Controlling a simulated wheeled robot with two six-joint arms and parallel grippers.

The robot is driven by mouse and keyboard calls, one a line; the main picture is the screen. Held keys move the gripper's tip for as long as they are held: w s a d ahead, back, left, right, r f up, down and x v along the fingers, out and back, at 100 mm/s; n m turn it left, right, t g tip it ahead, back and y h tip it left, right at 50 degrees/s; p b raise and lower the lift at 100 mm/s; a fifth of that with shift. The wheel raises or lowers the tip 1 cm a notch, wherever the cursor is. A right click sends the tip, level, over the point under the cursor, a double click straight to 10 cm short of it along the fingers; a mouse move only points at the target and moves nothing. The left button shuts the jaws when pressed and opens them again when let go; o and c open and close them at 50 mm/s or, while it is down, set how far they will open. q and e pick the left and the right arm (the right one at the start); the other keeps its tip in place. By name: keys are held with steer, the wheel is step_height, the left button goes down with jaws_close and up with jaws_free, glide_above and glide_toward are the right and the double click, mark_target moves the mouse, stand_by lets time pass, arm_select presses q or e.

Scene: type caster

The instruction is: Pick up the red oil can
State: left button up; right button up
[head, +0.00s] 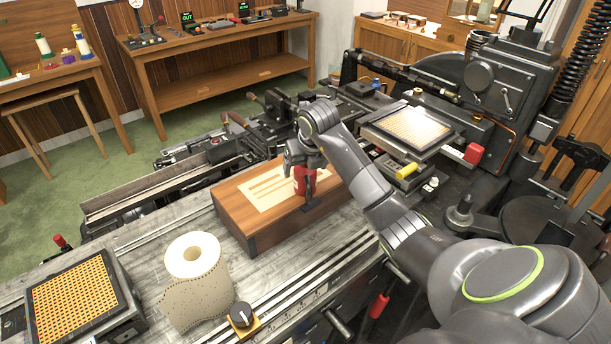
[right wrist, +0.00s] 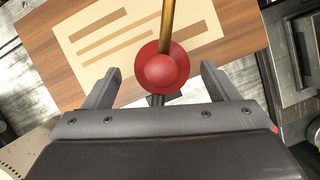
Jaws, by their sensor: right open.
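The red oil can (head: 299,182) stands on a wooden block (head: 232,207) with a pale inlaid panel, partly hidden by my right gripper in the head view. In the right wrist view the can (right wrist: 160,74) shows its round red body and a thin brass spout (right wrist: 167,22) pointing to the top edge. My right gripper (head: 305,177) is right at the can. Its two fingers are open, one on each side of the can, with a visible gap on both sides in the right wrist view. My left gripper is not in view.
A paper roll (head: 194,285) with a loose sheet stands left of the block, beside a black knob (head: 241,314). A tray with an orange grid (head: 75,301) lies at the front left. Machinery with a raised grid plate (head: 411,127) stands to the right. Grey bench top is bare left of the block.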

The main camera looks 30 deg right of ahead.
mark_target(305, 172)
steer(key=shift+p+x, duration=0.65)
steer(key=shift+x, duration=1.3)
steer(key=shift+s+d, duration=0.1)
steer(key=shift+c, duration=0.2)
steer(key=c, duration=1.1)
